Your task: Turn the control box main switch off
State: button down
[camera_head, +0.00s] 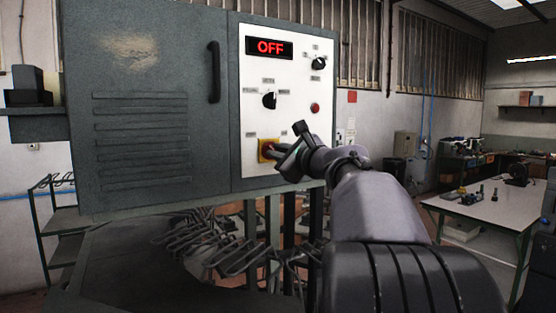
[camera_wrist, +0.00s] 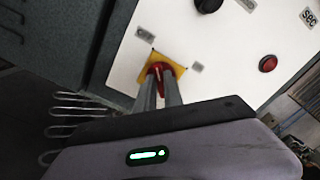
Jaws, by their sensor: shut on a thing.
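The grey control box (camera_head: 150,120) has a white panel (camera_head: 290,100) on its right side. The main switch (camera_head: 266,149) is a red knob on a yellow plate at the panel's bottom left. In the wrist view the yellow plate (camera_wrist: 172,65) shows around the red knob (camera_wrist: 160,67). My gripper (camera_head: 272,151) reaches the switch from the right. Its two fingers (camera_wrist: 160,85) are shut on the red knob and partly hide it. A display (camera_head: 269,48) at the top of the panel reads OFF in red.
Two black knobs (camera_head: 319,62) (camera_head: 270,100) and a red button (camera_head: 315,108) sit above the switch on the panel. Wire racks (camera_head: 235,258) stand below the box. A workbench (camera_head: 480,205) is at the right, with open floor before it.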

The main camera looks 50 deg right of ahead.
jog(key=shift+n, duration=0.3)
dwell(0.4)
jog(key=c, duration=1.5)
grip_release()
jog(key=shift+w, duration=0.1)
jog(key=shift+o, duration=0.2)
jog(key=b+v, duration=0.2)
jog(key=v, duration=1.5)
jog(key=shift+s+b, duration=0.25)
jog(key=shift+b, duration=0.1)
